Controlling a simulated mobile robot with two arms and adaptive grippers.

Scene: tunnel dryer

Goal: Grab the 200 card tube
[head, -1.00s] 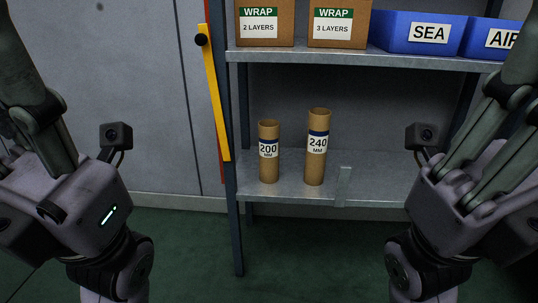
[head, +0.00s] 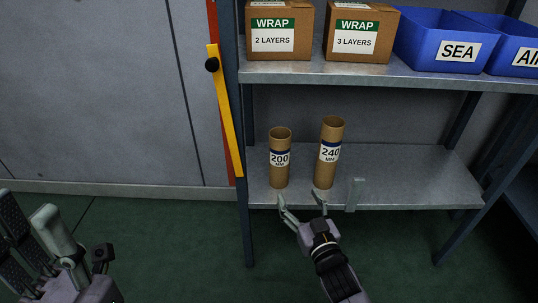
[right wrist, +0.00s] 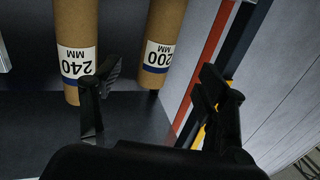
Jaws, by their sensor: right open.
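The 200 card tube (head: 279,172) is a brown upright cylinder with a blue-edged white label, standing on the lower shelf. The taller 240 tube (head: 324,175) stands just right of it. My right gripper (head: 300,202) is open and empty at the shelf's front edge, below and in front of the tubes. In the right wrist view, the labels appear upside down; the 200 tube (right wrist: 163,30) shows between the fingers, apart from them, and the 240 tube (right wrist: 76,30) is beside the left finger. My left gripper (head: 32,225) is at the lower left, cut by the frame edge.
The lower shelf (head: 410,178) is clear right of the tubes, with a small bracket (head: 354,194) on its front edge. A shelf post (head: 246,215) stands left. Two WRAP boxes (head: 275,41) and blue bins (head: 425,40) sit above. A yellow bar (head: 226,120) hangs beside the post.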

